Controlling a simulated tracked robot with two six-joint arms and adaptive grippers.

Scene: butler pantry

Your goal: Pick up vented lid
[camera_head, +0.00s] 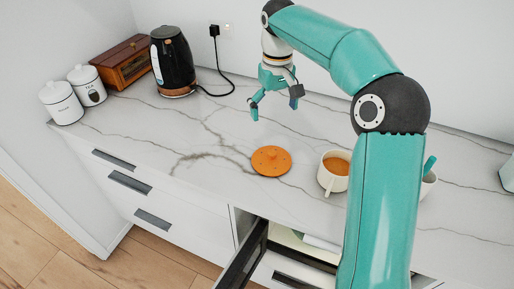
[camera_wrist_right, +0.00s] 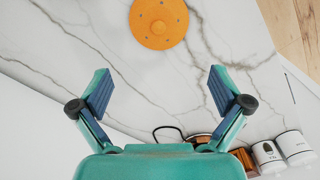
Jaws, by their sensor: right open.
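The vented lid is an orange disc (camera_head: 271,161) with small holes and a central knob, lying flat on the marble counter. It also shows in the right wrist view at the top middle (camera_wrist_right: 159,22), beyond the fingertips. My right gripper (camera_head: 275,109) is open and empty above the counter, behind the lid in the head view and apart from it. In the right wrist view its two fingers (camera_wrist_right: 159,92) are spread wide with only counter between them. My left gripper is not in view.
A cup of brown liquid (camera_head: 336,168) stands right of the lid; another cup (camera_head: 429,184) is partly hidden by my arm. A black kettle (camera_head: 173,62), wooden box (camera_head: 122,63) and two white canisters (camera_head: 62,103) stand left. An open drawer (camera_head: 246,262) juts out below.

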